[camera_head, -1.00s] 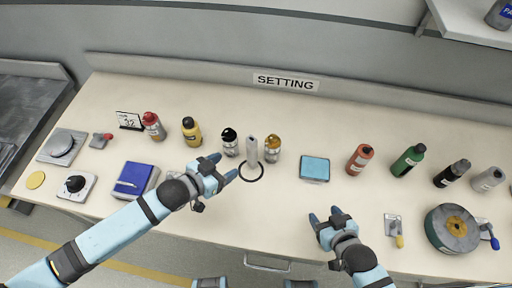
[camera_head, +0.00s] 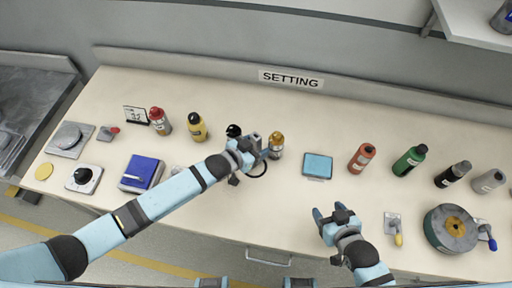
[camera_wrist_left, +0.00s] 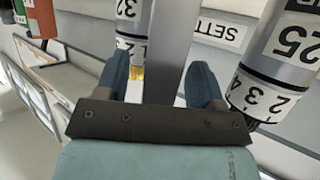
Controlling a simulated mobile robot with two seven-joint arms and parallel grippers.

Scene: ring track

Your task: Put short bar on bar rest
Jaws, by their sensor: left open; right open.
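The short bar is a plain grey upright bar (camera_wrist_left: 168,50); it shows between the fingers in the left wrist view. My right gripper (camera_head: 333,213) is open and empty above the front of the table. I cannot tell for sure which thing is the bar rest; a blue box (camera_head: 142,172) carries a thin pale strip.
A blue pad (camera_head: 317,166) lies to the right. Several bottles and a large green-grey reel (camera_head: 452,229) stand farther right. The table's middle front is clear.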

